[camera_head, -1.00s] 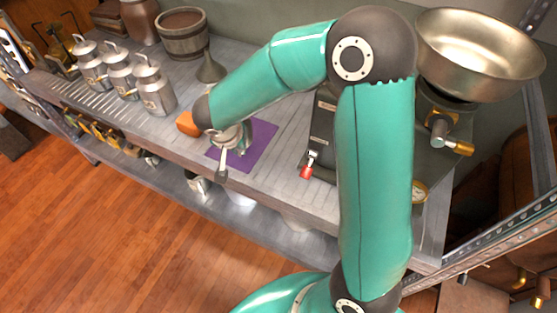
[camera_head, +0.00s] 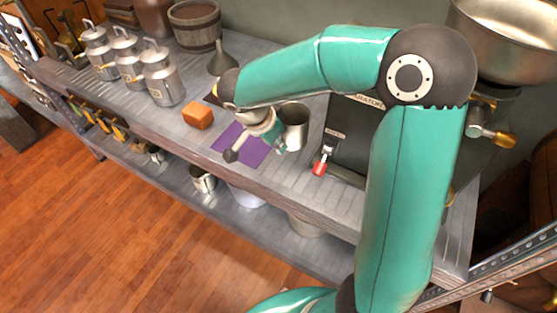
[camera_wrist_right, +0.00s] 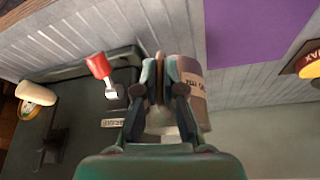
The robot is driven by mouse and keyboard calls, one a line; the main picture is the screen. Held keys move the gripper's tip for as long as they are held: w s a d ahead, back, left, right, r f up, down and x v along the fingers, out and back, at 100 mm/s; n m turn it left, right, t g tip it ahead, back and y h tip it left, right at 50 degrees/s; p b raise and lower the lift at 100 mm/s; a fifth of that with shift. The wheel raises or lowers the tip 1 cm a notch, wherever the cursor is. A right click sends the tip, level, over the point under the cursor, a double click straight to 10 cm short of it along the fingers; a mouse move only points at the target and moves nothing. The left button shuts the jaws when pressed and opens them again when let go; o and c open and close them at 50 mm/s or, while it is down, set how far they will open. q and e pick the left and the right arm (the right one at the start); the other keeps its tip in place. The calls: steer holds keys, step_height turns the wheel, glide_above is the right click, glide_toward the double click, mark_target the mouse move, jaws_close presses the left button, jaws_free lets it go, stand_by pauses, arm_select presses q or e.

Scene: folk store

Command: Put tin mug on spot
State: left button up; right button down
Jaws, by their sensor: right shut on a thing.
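The tin mug (camera_head: 294,128) is a silvery cylinder just right of the purple spot (camera_head: 252,152) on the counter in the head view. My right gripper (camera_head: 276,133) reaches it from the left and is shut on it. In the right wrist view the mug (camera_wrist_right: 194,92) has a pale label and sits at the fingers (camera_wrist_right: 168,72), which hide part of it. The purple spot (camera_wrist_right: 245,30) lies bare at the upper right there. I cannot tell whether the mug touches the counter. My left gripper is not in view.
An orange block (camera_head: 198,115) lies left of the spot. A dark machine with a red-tipped lever (camera_head: 321,165) stands to the right. Several milk cans (camera_head: 163,78), a funnel (camera_head: 221,60) and a wooden tub (camera_head: 194,25) stand farther left. Another mug (camera_head: 204,181) is on the lower shelf.

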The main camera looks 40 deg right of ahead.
steer(key=shift+f, duration=2.9)
steer(key=shift+f, duration=0.1)
steer(key=c, duration=1.3)
jaws_free()
steer(key=v, duration=1.2)
steer(key=s+a+f+n+y, duration=0.3)
steer(key=a+f+n, duration=0.2)
steer(key=f, duration=0.6)
steer(key=s+a+f+n+y, duration=0.2)
steer(key=s+a+f+n, duration=0.2)
steer(key=f, duration=0.7)
steer(key=s+a+f+n+y, duration=0.3)
steer(key=a+f+n, duration=0.4)
steer(key=f, duration=0.4)
steer(key=shift+s+a+f+t+y+p, duration=0.15)
steer(key=shift+s+a+t+y+p, duration=0.25)
steer(key=shift+a, duration=0.45)
